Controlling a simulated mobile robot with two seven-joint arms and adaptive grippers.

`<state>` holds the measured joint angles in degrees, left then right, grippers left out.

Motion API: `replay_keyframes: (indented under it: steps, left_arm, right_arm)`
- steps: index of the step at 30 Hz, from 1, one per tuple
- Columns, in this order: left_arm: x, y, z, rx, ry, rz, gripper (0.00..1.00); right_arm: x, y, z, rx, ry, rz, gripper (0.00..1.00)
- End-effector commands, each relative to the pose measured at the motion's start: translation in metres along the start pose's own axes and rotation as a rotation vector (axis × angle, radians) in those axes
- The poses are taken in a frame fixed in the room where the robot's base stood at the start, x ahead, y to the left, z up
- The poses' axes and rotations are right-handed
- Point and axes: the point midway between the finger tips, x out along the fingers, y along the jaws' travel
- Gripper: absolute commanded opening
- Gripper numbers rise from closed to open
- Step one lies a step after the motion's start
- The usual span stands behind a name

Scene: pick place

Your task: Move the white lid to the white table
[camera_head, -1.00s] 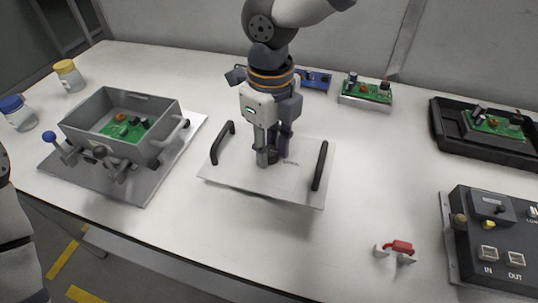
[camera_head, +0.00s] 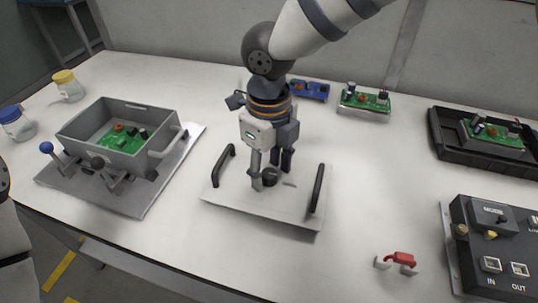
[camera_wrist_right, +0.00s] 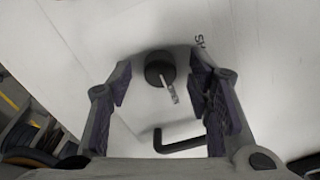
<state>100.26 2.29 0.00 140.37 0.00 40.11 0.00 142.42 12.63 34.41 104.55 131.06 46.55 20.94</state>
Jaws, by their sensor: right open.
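The white lid (camera_head: 228,198) is a flat square plate with two black handles and a black knob at its middle. It lies flat on the white table (camera_head: 200,250), right of the grey box. My right gripper (camera_head: 268,181) points straight down over the lid's middle. Its fingers are open on either side of the knob. In the right wrist view the open gripper (camera_wrist_right: 164,82) has the black knob (camera_wrist_right: 159,67) between its fingers with gaps on both sides. One black handle of the lid also shows there. My left gripper is not in view.
A grey open box (camera_head: 120,130) with a green board inside stands at left. Circuit boards (camera_head: 366,99), a black tray (camera_head: 485,148) and a black control box (camera_head: 495,235) are at back and right. A red part (camera_head: 403,258) lies in front.

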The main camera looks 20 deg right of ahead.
Motion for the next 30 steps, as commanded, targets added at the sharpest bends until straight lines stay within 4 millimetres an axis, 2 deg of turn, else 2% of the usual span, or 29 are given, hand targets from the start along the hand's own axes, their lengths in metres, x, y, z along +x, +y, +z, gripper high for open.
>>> replay_keyframes:
  steps: [6,12,17,30]
  left_arm:
    - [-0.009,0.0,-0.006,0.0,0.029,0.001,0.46]
    - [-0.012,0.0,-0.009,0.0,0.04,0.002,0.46]
    - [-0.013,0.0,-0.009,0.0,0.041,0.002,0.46]
    - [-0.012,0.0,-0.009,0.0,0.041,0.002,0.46]
  right_arm:
    - [-0.062,0.0,0.001,0.002,-0.012,-0.002,0.46]
    - [-0.104,0.0,0.001,0.001,-0.006,-0.001,0.46]
    - [-0.116,0.0,0.0,0.001,-0.001,0.001,0.46]
    - [-0.116,0.0,0.0,0.001,0.001,0.001,0.46]
